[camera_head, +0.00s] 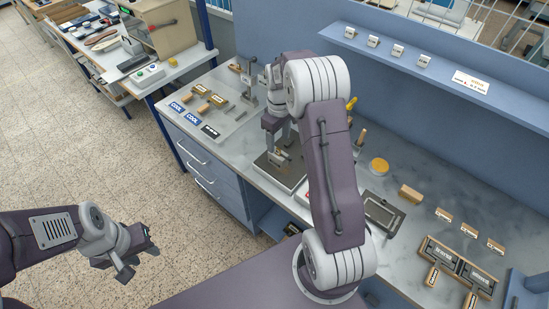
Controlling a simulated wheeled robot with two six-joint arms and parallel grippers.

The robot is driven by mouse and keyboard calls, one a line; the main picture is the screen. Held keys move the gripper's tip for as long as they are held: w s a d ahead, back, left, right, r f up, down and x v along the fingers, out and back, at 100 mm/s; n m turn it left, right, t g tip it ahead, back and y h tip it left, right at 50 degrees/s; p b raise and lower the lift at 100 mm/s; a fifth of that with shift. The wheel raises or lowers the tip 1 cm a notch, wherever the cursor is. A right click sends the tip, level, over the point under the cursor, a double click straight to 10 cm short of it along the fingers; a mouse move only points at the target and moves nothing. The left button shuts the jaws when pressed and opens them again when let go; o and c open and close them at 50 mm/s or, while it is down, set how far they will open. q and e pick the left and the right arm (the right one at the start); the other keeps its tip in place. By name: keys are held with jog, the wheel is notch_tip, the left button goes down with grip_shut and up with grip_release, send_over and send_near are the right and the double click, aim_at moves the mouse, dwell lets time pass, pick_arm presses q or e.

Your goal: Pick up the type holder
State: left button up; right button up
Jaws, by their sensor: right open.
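My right gripper (279,134) is open and points down over a dark plate (292,180) on the marble workbench. A small light-coloured piece (279,156) stands on that plate just below the jaws; I cannot tell whether they touch it. I cannot tell for certain which thing is the type holder. Wooden-handled pieces with dark faces, such as one handled block (447,256), lie at the bench's right end. My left gripper (138,262) is over the floor at lower left, away from the bench, and appears empty; its jaw gap is unclear.
My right arm hides part of the bench middle. A dark tray (383,213), a yellow round tin (379,165) and a wooden block (411,194) lie right of it. Blue labels (177,108) lie at the bench's left end. A wall shelf (440,72) runs above.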

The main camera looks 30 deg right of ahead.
aim_at(278, 153)
jog(key=shift+s+a+f+p, duration=0.1)
jog(key=shift+s+f+p, duration=0.1)
jog(key=shift+f, duration=0.4)
jog(key=shift+s+a+f+p, duration=0.1)
jog(key=shift+f+p, duration=0.05)
jog(key=shift+f, duration=0.4)
jog(key=shift+s+f, duration=0.25)
jog(key=f, duration=0.1)
jog(key=f+p, duration=0.1)
jog(key=f, duration=0.1)
jog(key=f+p, duration=0.1)
jog(key=f, duration=0.1)
jog(key=shift+w+d+f, duration=0.1)
jog(key=shift+w+f, duration=0.1)
jog(key=shift+w, duration=0.05)
jog(key=shift+s, duration=0.1)
jog(key=shift+c, duration=0.7)
pick_arm(q)
jog(key=r, duration=0.3)
jog(key=shift+s+a+r, duration=0.1)
jog(key=shift+s+a, duration=0.05)
jog(key=shift+s, duration=0.2)
pick_arm(e)
jog(key=shift+r, duration=0.1)
grip_shut()
